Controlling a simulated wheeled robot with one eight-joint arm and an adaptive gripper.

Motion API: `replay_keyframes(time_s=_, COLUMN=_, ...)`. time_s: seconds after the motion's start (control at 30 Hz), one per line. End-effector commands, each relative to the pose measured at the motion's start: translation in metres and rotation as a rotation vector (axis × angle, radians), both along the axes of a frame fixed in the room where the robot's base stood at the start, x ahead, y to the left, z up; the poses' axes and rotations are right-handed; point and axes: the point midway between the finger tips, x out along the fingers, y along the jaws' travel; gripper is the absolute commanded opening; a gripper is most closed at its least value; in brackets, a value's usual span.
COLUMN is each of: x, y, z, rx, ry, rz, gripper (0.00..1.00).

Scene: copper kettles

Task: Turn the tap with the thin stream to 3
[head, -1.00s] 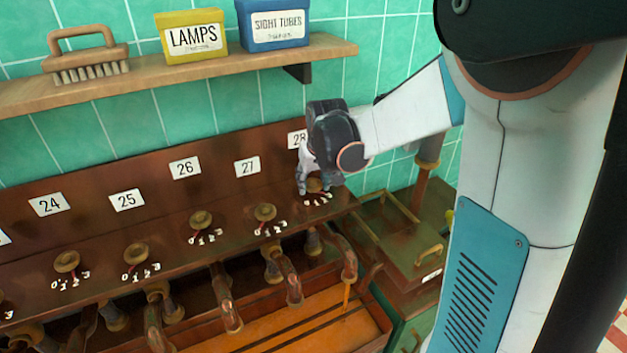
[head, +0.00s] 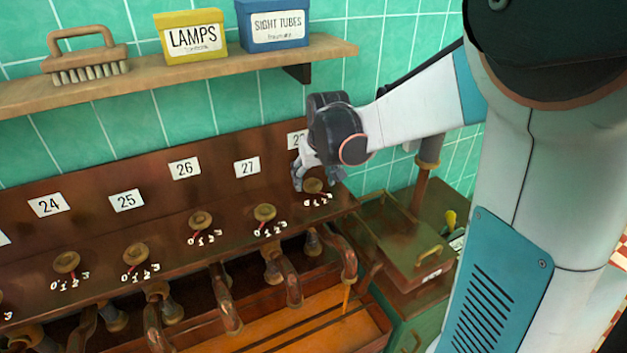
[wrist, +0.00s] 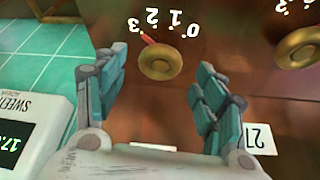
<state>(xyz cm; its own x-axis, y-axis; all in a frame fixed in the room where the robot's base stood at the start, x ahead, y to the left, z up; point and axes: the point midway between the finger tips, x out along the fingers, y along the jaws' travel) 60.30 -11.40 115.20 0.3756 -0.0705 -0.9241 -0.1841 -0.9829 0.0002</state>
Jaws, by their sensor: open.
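The tap under plate 28 has a round brass knob (head: 313,186) with a red pointer and the marks 0 to 3. A thin orange stream (head: 346,297) falls from the spout (head: 349,262) below it. In the wrist view the knob (wrist: 160,63) sits between my two open fingers, with gaps on both sides. Its red pointer (wrist: 149,39) points toward the 3 (wrist: 135,26). My gripper (head: 317,178) is open at this knob in the head view, partly covering plate 28 (head: 296,138). My gripper's fingers also show in the wrist view (wrist: 161,68).
The neighbouring knob under plate 27 (head: 265,212) is close on the left, with more taps beyond. A shelf (head: 180,74) with a brush and two boxes is above. A display device (wrist: 35,130) is at the wrist view's left.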

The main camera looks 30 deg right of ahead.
Motion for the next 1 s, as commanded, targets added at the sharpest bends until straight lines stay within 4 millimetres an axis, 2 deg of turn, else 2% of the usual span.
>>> replay_keyframes(time_s=0.3, x=-0.024, y=0.004, z=0.056, rx=0.000, ry=0.000, rz=0.000, gripper=0.64)
replay_keyframes(time_s=0.5, x=-0.035, y=0.007, z=0.082, rx=0.000, ry=0.000, rz=0.000, gripper=0.64)
replay_keyframes(time_s=0.7, x=-0.039, y=0.008, z=0.091, rx=0.000, ry=0.000, rz=0.001, gripper=0.64)
replay_keyframes(time_s=1.0, x=-0.040, y=0.008, z=0.091, rx=0.001, ry=0.000, rz=0.002, gripper=0.64)
